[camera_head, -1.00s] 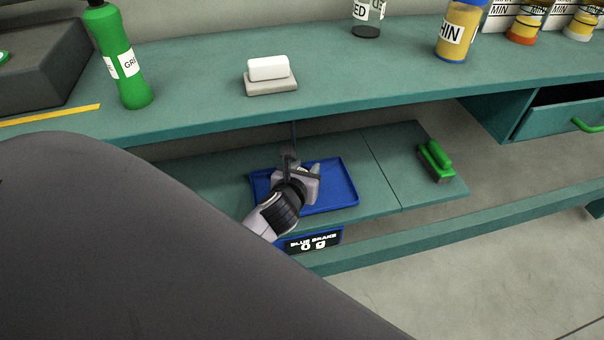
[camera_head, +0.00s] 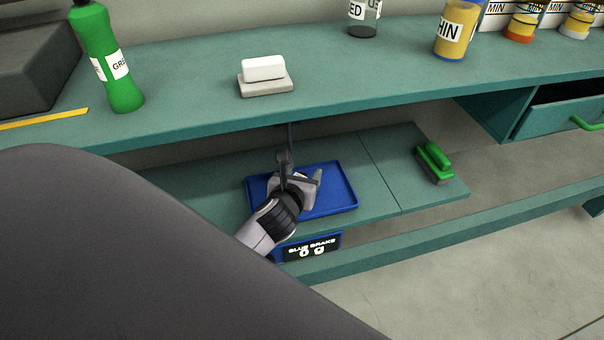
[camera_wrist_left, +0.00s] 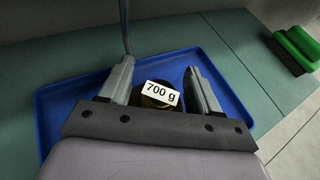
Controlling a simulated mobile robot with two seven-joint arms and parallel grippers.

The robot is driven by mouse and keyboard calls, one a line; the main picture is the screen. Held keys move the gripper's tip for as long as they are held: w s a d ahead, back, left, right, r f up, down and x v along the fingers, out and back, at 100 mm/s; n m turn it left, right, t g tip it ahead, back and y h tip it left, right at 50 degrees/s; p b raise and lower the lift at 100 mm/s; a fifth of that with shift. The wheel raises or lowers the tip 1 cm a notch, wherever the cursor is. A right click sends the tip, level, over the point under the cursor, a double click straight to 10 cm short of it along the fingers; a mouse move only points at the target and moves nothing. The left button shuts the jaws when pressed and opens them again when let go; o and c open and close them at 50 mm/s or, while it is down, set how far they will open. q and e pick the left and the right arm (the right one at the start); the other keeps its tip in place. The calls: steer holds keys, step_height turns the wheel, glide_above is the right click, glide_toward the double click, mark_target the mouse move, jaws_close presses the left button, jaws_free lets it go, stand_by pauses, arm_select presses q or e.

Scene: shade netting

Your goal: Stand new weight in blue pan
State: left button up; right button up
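The blue pan (camera_head: 343,186) is a shallow tray on the lower shelf, and it also shows in the left wrist view (camera_wrist_left: 58,104). My left gripper (camera_head: 302,170) is low over the pan, its fingers apart. In the left wrist view, a dark weight (camera_wrist_left: 158,102) labelled "700 g" sits between the fingers (camera_wrist_left: 160,78). Narrow gaps seem to show beside it, but finger contact is unclear. Its base is hidden, so I cannot tell whether it touches the pan. The head view does not clearly show the weight. My right gripper is out of view.
A display (camera_head: 312,248) below the pan reads "BLUE BRAKE" and apparently 0 g. A green brush (camera_head: 434,160) lies right of the pan. A thin rod (camera_wrist_left: 126,28) rises near the gripper.

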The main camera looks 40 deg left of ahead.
arm_select(q)
steer(key=shift+r, duration=0.25)
steer(key=p+v, duration=0.2)
steer(key=v, duration=0.9)
steer(key=shift+f, duration=0.1)
steer(key=s+d+f+n+g+h, duration=0.1)
steer(key=s+d+f+n+h, duration=0.2)
steer(key=n, duration=1.2)
steer(key=s+d+f+n+g+h, duration=0.1)
steer(key=s+d+f+n+h, duration=0.3)
steer(key=n, duration=1.1)
step_height(320, 180, down, 3)
steer(key=shift+s+d+r, duration=0.15)
steer(key=shift+s+d, duration=0.2)
steer(key=shift+s, duration=0.75)
